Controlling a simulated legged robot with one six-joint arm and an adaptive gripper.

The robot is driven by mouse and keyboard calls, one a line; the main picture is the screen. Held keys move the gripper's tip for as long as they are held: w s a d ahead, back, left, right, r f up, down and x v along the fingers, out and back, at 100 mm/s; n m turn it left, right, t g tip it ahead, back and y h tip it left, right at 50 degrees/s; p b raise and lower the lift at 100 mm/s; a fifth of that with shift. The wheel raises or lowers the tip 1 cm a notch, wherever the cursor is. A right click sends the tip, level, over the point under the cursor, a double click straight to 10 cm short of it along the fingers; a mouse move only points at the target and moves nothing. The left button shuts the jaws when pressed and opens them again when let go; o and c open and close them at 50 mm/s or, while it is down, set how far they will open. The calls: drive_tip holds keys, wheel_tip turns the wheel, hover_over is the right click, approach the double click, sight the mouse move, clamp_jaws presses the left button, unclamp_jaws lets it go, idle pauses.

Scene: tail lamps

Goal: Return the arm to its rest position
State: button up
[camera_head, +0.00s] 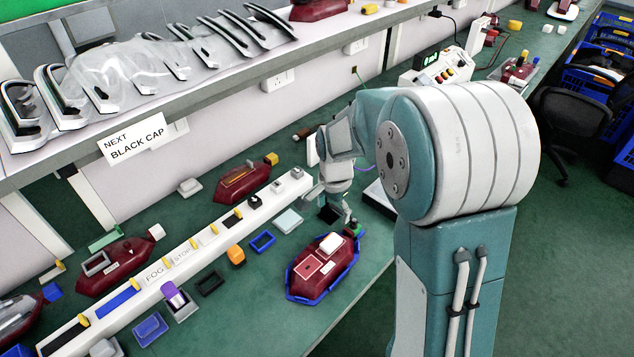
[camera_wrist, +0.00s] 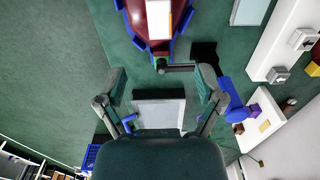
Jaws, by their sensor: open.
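My gripper (camera_head: 338,212) hangs over the green bench, just behind the upper end of a dark red tail lamp (camera_head: 308,284) in a blue holder (camera_head: 318,298). In the wrist view my gripper (camera_wrist: 164,82) has its two fingers spread wide apart with nothing held between them. The lamp (camera_wrist: 137,14) lies ahead of the fingers there, with a white block (camera_wrist: 158,20) on it. A flat grey-white plate (camera_wrist: 160,112) shows below and between the fingers. My arm stands at the right of the head view and hides part of the bench.
A white rail (camera_head: 205,252) with labelled slots runs along the bench, with small coloured trays beside it. A shelf (camera_head: 150,125) with clear lamp covers overhangs the back. A device with buttons (camera_head: 440,70) stands beyond my arm. A black chair (camera_head: 575,120) and blue crates are at the right.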

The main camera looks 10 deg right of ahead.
drive_tip(key=s+r+n+t, duration=0.2)
drive_tip(key=s+r+n, duration=0.3)
drive_tip(key=s+r, duration=0.3)
drive_tip(key=s+r+n+t, duration=0.3)
drive_tip(key=s+r+n, duration=0.3)
drive_tip(key=s+r, duration=0.3)
drive_tip(key=s, duration=0.4)
drive_tip(key=shift+s+t, duration=0.15)
drive_tip(key=shift+t, duration=0.15)
